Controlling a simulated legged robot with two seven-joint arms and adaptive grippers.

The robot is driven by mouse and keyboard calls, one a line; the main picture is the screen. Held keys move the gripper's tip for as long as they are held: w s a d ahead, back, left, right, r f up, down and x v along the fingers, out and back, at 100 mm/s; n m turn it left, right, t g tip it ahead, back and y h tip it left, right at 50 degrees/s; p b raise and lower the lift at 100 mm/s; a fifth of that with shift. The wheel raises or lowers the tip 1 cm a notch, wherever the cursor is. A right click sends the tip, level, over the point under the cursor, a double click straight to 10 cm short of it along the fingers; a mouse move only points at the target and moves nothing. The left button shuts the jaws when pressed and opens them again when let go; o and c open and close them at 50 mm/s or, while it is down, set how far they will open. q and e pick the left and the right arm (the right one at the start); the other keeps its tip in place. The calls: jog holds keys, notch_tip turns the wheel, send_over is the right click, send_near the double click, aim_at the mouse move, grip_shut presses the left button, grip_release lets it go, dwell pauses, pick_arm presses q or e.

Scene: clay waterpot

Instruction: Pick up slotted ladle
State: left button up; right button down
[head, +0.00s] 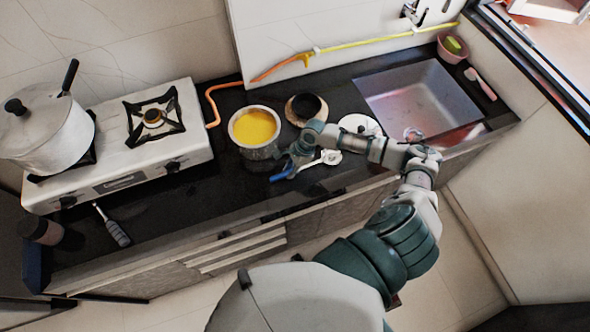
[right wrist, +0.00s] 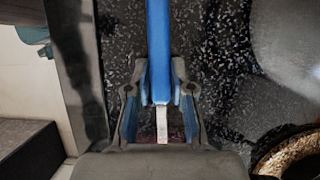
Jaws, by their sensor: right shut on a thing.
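The slotted ladle has a blue handle (head: 283,173) and a pale, slotted head (head: 331,157). It lies along the counter's front part, just in front of the yellow-filled pot. My right gripper (head: 296,164) is at the ladle from above, its fingers shut on the blue handle. In the right wrist view the blue handle (right wrist: 159,50) runs between the fingertips (right wrist: 160,98), with a strip of metal shaft at its lower end. I cannot tell whether the ladle is clear of the counter. My left gripper is not in view.
A metal pot of yellow liquid (head: 255,128) stands close behind the gripper, with a clay pot (head: 306,108) beside it. A stove (head: 180,140) with a lidded pot (head: 42,125) is left. The sink (head: 420,97) is right. A grey-handled utensil (head: 112,227) lies front left.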

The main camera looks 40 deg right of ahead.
jog(key=shift+w+r, duration=0.1)
jog(key=shift+r, duration=0.35)
jog(key=r, duration=0.2)
jog(key=shift+s+a+r, duration=0.15)
jog(key=shift+s+r, duration=0.2)
jog(key=shift+s, duration=0.05)
jog(key=s+a, duration=0.3)
jog(key=s, duration=0.4)
jog(key=s+a+r+p, duration=0.1)
jog(key=s+a, duration=0.2)
jog(key=s, duration=0.4)
jog(key=shift+r, duration=0.2)
jog(key=shift+d, duration=0.1)
